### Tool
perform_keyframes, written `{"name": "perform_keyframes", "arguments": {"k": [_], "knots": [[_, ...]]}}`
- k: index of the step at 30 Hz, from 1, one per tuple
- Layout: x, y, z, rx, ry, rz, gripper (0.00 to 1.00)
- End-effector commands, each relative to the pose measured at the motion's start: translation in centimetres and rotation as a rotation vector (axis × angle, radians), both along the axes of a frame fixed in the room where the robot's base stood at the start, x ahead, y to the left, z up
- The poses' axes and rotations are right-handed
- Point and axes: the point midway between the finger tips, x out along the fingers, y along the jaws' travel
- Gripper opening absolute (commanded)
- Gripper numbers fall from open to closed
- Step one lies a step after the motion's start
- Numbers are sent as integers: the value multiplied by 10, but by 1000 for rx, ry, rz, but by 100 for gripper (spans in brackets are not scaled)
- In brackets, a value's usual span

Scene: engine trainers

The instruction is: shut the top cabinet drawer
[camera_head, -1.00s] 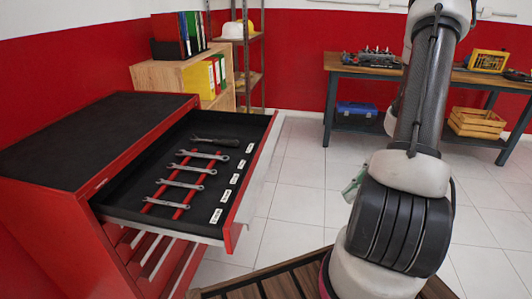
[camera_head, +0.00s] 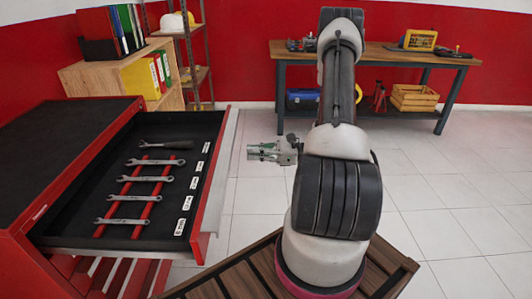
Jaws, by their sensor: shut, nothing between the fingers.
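The top drawer (camera_head: 216,185) of the red cabinet (camera_head: 60,150) is pulled well out toward the right. Its black tray holds several wrenches (camera_head: 150,179) on red rails, a dark-handled tool (camera_head: 166,144) and white labels near the front. My gripper (camera_head: 250,152) is shut and empty. It points left, just to the right of the drawer front in the picture, with a visible gap between them. My arm stands to the right of the drawer.
Lower drawers (camera_head: 105,275) sit beneath the open one. A wooden shelf unit (camera_head: 105,75) with binders and a metal rack (camera_head: 190,60) stand behind. A workbench (camera_head: 375,55) is at the back wall. White floor lies clear at the right.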

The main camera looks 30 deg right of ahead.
Motion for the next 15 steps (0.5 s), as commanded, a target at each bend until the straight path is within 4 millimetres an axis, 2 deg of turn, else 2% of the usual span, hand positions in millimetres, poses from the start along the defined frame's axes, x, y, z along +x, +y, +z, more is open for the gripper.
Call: {"name": "perform_keyframes", "arguments": {"k": [1,6,15], "knots": [[5,10,0,1,1,4,0],[23,36,0,1,1,4,0],[37,57,0,-1,1,2,0]]}}
